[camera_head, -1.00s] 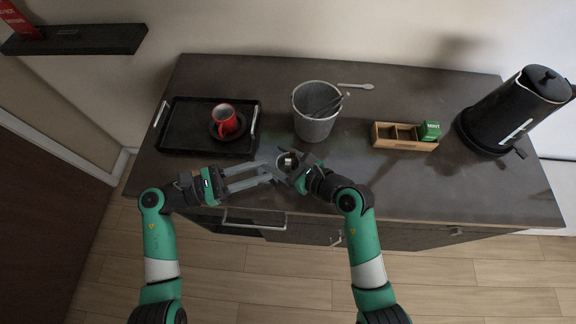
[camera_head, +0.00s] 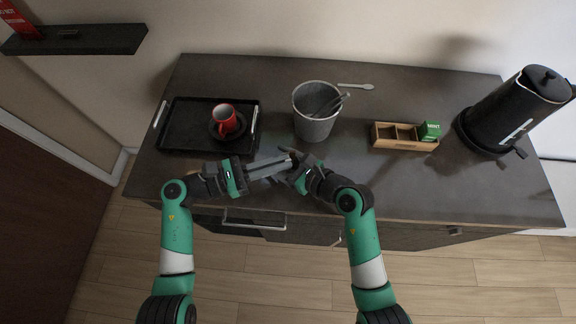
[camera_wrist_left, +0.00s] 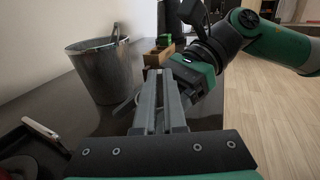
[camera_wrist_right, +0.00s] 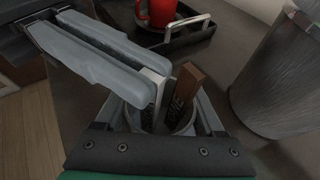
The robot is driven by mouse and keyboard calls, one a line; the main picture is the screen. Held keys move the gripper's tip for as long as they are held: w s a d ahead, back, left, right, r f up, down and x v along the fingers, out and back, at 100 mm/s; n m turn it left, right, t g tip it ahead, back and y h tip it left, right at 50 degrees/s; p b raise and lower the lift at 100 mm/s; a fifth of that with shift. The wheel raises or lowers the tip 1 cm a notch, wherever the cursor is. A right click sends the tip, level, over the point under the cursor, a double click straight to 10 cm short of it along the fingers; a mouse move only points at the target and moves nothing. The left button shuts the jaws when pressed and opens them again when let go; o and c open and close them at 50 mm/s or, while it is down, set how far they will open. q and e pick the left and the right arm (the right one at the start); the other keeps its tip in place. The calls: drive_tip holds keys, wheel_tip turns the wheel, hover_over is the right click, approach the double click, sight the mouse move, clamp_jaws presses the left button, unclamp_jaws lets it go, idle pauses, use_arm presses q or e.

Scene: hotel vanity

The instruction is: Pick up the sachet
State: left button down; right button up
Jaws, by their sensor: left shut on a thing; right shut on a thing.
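A brown sachet (camera_wrist_right: 188,84) and a white sachet (camera_wrist_right: 153,90) stand upright in a small grey cup (camera_wrist_right: 182,124) in the right wrist view. My right gripper (camera_head: 289,173) is shut on this cup, with a finger on either side, near the counter's front edge. My left gripper (camera_head: 291,159) reaches in from the left over the cup. Its long grey fingers (camera_wrist_left: 160,78) are nearly together, and their tips are at the white sachet, which it appears to grip. The fingers partly hide the cup in the head view, and the sachets are not clear in the left wrist view.
A grey bucket (camera_head: 312,124) holding tongs stands just behind the grippers. A black tray (camera_head: 180,141) with a red mug (camera_head: 224,119) lies at left. A wooden box (camera_head: 390,145) with a green packet (camera_head: 430,130) and a black kettle (camera_head: 505,115) stand at right.

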drive_tip(key=o, duration=1.4)
use_arm(q)
wheel_tip(320, 180, up, 18)
use_arm(e)
drive_tip(key=v, duration=1.2)
use_arm(q)
drive_tip(key=shift+d, duration=0.1)
use_arm(e)
drive_tip(key=shift+d, duration=0.1)
